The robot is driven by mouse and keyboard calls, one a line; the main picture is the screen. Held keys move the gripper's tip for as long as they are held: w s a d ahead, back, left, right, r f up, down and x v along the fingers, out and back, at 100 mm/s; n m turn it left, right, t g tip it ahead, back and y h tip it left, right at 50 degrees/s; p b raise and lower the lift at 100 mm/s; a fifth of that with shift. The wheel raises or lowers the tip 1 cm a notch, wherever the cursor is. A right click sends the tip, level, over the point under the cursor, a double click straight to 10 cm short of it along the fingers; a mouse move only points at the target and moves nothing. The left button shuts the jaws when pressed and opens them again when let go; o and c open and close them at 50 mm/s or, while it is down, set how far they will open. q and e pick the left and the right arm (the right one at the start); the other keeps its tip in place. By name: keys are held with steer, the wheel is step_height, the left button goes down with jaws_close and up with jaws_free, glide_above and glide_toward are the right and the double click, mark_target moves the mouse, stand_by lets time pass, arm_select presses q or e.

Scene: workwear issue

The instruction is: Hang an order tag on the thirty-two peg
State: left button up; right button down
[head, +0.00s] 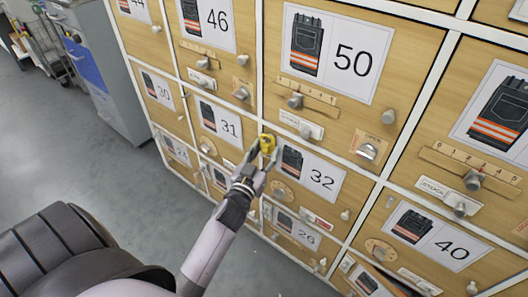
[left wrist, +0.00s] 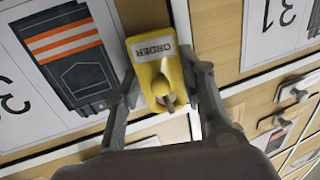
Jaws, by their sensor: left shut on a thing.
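My left gripper (head: 266,150) is shut on a yellow order tag (head: 267,143), at the upper left corner of the door marked 32 (head: 315,178). In the left wrist view the tag (left wrist: 158,72) sits between the two fingers, its white ORDER label upside down. A small pale peg (head: 346,214) stands out at the lower right of the 32 door, apart from the tag. My right gripper is not in view.
The locker wall has several numbered wooden doors with knobs, sliders and dials that stick out. Door 50 (head: 412,55) is above, door 31 (head: 221,124) to the left. A grey cabinet (head: 118,85) stands at the left; the floor (head: 60,150) before it is clear.

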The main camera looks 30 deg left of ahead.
arm_select(q)
steer(key=o, duration=0.5)
steer(key=shift+w, duration=0.1)
steer(key=o, duration=0.4)
steer(key=shift+w+f, duration=0.2)
steer(key=shift+s, duration=0.1)
